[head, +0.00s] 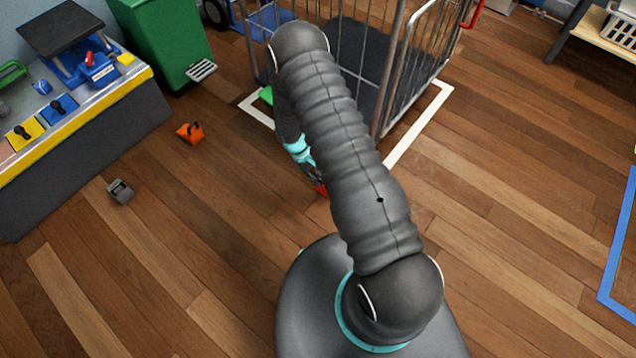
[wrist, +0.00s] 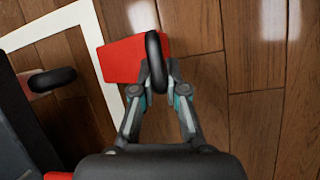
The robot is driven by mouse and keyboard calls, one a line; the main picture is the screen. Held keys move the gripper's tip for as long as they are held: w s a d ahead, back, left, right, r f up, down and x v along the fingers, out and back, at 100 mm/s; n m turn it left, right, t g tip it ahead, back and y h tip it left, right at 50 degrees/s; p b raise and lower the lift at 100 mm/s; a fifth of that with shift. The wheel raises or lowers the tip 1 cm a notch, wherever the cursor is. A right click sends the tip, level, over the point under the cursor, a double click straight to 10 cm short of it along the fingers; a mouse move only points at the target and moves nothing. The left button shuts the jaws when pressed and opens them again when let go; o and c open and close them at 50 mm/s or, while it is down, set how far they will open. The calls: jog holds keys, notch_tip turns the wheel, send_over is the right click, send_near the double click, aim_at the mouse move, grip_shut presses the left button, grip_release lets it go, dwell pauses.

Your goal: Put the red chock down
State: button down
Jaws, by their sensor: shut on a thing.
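The red chock (wrist: 120,62) with a black loop handle (wrist: 155,62) is at the top of the wrist view. My gripper (wrist: 157,82) is shut on that handle, with a fingertip on each side of it. In the head view only a small red part of the chock (head: 321,190) shows beside my arm, at the end of my gripper (head: 312,176). The arm hides the rest. The chock is over the wooden floor, close to the white floor line. I cannot tell whether it touches the floor.
A wire cage trolley (head: 392,75) stands inside white floor lines (head: 418,122). A green thing (head: 266,95) is by its near left corner. An orange chock (head: 190,132) and a grey chock (head: 120,191) lie on the floor near the workbench (head: 85,125).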

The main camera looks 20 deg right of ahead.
jog(key=shift+f, duration=1.9)
jog(key=shift+f, duration=0.15)
jog(key=c, duration=1.2)
grip_release()
